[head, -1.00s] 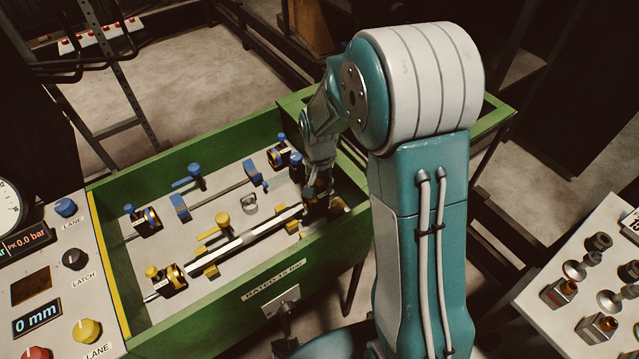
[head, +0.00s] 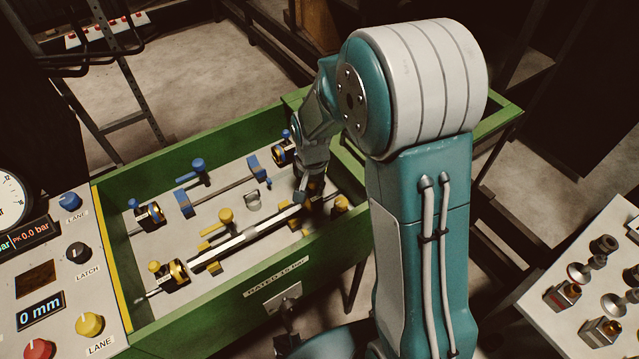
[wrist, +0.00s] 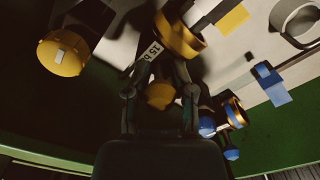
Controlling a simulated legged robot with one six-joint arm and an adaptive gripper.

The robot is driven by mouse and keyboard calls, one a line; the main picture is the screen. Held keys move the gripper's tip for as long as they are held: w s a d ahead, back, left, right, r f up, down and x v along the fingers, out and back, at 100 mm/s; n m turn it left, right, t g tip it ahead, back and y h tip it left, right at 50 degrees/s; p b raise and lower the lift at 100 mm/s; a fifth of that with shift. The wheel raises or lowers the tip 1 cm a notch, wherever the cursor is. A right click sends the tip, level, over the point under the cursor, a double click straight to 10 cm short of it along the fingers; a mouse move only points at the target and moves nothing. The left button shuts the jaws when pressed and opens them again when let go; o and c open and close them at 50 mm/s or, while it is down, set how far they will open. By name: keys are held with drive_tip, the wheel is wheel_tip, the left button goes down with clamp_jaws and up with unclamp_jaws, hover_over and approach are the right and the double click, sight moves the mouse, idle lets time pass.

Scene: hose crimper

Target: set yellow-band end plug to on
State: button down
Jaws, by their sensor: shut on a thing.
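The yellow-band end plug (wrist: 182,36) shows in the wrist view as a gold ring on a dark body at the end of a silver hose. A yellow knob (wrist: 160,95) sits between the fingers of my gripper (wrist: 160,92), beside a small tag with partly readable figures. My gripper appears shut on this knob; dark fingers hide part of it. In the head view my gripper (head: 308,192) is low in the green trough, at the right end of the yellow lane's hose (head: 240,237), and hides the plug there.
A large yellow knob (wrist: 62,54) stands close to my gripper. The blue-lane end plug (wrist: 234,112) is on the other side. The green trough wall (head: 255,278) runs along the front. A control panel (head: 60,270) with gauge and knobs stands left.

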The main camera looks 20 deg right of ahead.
drive_tip(key=c, duration=0.8)
unclamp_jaws()
drive_tip(key=shift+w+a+r, duration=0.1)
drive_tip(key=shift+r, duration=0.05)
drive_tip(key=shift+o, duration=0.4)
drive_tip(key=shift+a, duration=0.25)
wheel_tip(320, 180, up, 12)
drive_tip(key=shift+f, duration=0.15)
